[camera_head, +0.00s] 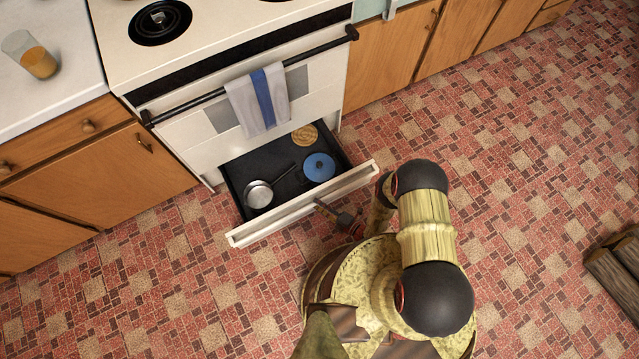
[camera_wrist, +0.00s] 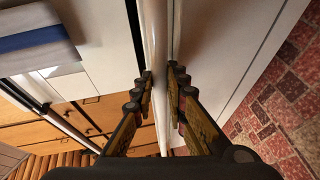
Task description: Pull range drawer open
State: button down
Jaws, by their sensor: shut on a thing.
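The range drawer (camera_head: 235,237) is pulled out from the bottom of the white range (camera_head: 195,129). Its dark inside shows a small pan (camera_head: 259,194), a blue lid or pot (camera_head: 319,166) and a round tan item (camera_head: 305,136). My gripper (camera_head: 322,205) is at the top edge of the drawer front, right of its middle. In the wrist view, the fingers of my gripper (camera_wrist: 161,75) stand on both sides of the white drawer edge (camera_wrist: 156,30) and are shut on it.
A striped towel (camera_head: 259,98) hangs on the oven's dark handle bar (camera_head: 320,47). Wooden cabinets (camera_head: 95,175) flank the range. A glass with orange drink (camera_head: 37,62) stands on the left counter. Logs (camera_head: 615,272) lie at the far right. The tiled floor (camera_head: 150,290) is otherwise clear.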

jog(key=c, duration=2.1)
grip_release()
jog(key=shift+o, duration=0.2)
